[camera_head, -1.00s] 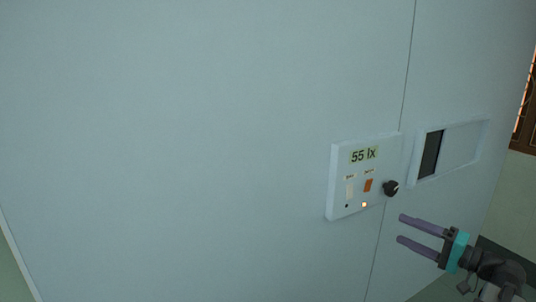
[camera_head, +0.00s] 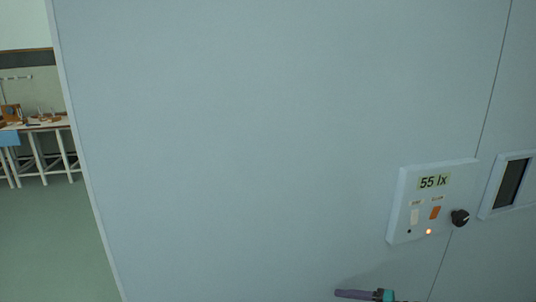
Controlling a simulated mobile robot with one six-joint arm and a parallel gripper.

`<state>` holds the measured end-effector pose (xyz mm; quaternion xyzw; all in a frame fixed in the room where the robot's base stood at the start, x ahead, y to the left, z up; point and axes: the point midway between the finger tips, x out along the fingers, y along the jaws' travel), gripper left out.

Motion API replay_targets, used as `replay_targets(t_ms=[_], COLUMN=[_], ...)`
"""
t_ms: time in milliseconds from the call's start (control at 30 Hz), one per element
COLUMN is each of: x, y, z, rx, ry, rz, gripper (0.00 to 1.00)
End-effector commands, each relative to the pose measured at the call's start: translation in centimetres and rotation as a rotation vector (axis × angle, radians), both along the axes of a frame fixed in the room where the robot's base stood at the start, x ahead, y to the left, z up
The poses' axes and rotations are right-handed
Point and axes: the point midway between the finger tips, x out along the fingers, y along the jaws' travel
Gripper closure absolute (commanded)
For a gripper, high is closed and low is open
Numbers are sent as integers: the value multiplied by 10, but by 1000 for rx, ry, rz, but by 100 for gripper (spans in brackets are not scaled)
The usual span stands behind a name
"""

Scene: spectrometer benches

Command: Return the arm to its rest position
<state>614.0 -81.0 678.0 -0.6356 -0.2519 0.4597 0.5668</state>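My gripper (camera_head: 362,295) shows at the bottom edge, right of centre, with a purple finger pointing left and a teal band behind it. Most of it and the rest of my arm are cut off by the frame, so the gap between the fingers cannot be seen. Nothing shows at the visible fingertip. It is below and to the left of a control panel (camera_head: 400,210), apart from it in the picture.
The panel reads "55 lx" and has a black knob (camera_head: 460,218), an orange switch and a lit lamp. It sits on a large pale wall (camera_head: 250,130). A dark window (camera_head: 511,183) is at the right. Open floor (camera_head: 40,235) and a bench (camera_head: 45,124) show at the left.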

Motion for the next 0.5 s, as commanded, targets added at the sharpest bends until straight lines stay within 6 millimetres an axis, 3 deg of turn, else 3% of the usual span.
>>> replay_targets(t_ms=[33,200,500], x=[-5,-28,-94], y=[19,72,149], z=[-10,-53,-128], rx=[-8,-60,-195], ry=[32,135,320], rz=[33,133,324], gripper=[35,35,35])
